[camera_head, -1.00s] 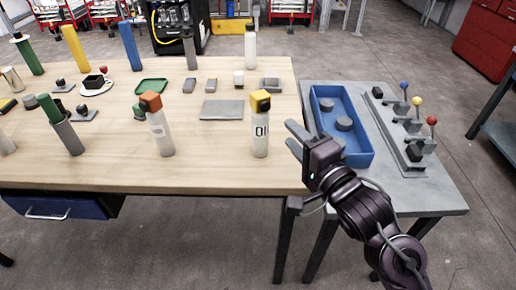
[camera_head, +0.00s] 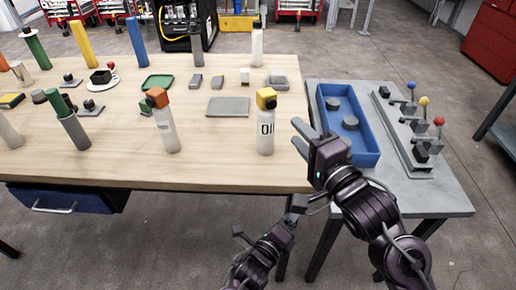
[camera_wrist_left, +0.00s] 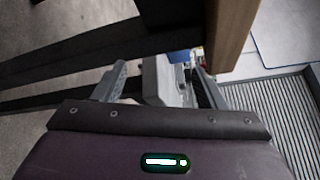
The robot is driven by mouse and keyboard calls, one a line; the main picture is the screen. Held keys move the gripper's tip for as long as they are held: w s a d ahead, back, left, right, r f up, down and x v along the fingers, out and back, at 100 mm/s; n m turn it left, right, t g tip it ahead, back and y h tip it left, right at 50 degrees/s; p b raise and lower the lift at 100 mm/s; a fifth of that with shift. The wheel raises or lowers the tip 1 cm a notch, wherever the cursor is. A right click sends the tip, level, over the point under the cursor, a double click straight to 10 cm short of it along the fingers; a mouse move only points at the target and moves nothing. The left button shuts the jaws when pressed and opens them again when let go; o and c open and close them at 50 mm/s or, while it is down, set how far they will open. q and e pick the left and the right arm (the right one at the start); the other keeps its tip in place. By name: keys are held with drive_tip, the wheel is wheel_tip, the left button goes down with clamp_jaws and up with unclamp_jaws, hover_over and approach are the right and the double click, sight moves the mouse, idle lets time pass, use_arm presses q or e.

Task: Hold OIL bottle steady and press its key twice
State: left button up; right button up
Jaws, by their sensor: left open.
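The OIL bottle (camera_head: 266,133) is white and stands upright near the table's front right edge. It has a yellow key (camera_head: 266,98) on top, and its label is partly visible. My right gripper (camera_head: 298,134) is open just right of the bottle, its fingers pointing towards it and apparently apart from it. My left gripper (camera_head: 268,219) is open and empty, low in front of the table's front edge. In the left wrist view the left gripper's fingers (camera_wrist_left: 163,80) are spread, with table legs and a grey part behind them.
A white bottle with an orange top (camera_head: 165,128) stands left of the OIL bottle. A grey plate (camera_head: 228,107) lies behind. A blue tray (camera_head: 363,157) and a lever panel (camera_head: 410,150) sit on the grey side table (camera_head: 455,198). The wooden table (camera_head: 210,170) is clear in front.

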sight(268, 130)
use_arm(q)
drive_tip(key=s+d+r+m+h, duration=0.2)
drive_tip(key=r+m, duration=0.2)
drive_tip(key=r, duration=0.4)
drive_tip(key=s+d+r+m+h, duration=0.1)
drive_tip(key=d+r+m+h, duration=0.25)
drive_tip(key=r, duration=0.35)
drive_tip(key=w+a+y, duration=0.1)
drive_tip(key=w+a, duration=0.1)
drive_tip(key=w+a+m+t+y, duration=0.1)
drive_tip(key=w+a+y, duration=0.1)
drive_tip(key=w+a+m+y, duration=0.1)
drive_tip(key=w+a+y, duration=0.1)
drive_tip(key=shift+w+a+f+t, duration=0.25)
drive_tip(key=shift+a+f+t, duration=0.05)
drive_tip(key=shift+a+t, duration=0.1)
drive_tip(key=w+a+y, duration=0.1)
drive_tip(key=w+a, duration=0.1)
drive_tip(key=w+a+m+y, duration=0.1)
drive_tip(key=a, duration=0.2)
drive_tip(key=w+a+r+y, duration=0.1)
drive_tip(key=w+a+y, duration=0.1)
drive_tip(key=shift+w+a+m+t, duration=0.15)
drive_tip(key=shift+w+m+t, duration=0.15)
drive_tip(key=shift+m+t, duration=0.1)
drive_tip(key=shift+w+a, duration=0.1)
drive_tip(key=shift+w, duration=0.25)
drive_tip(key=x, duration=0.7)
drive_tip(key=shift+w, duration=0.1)
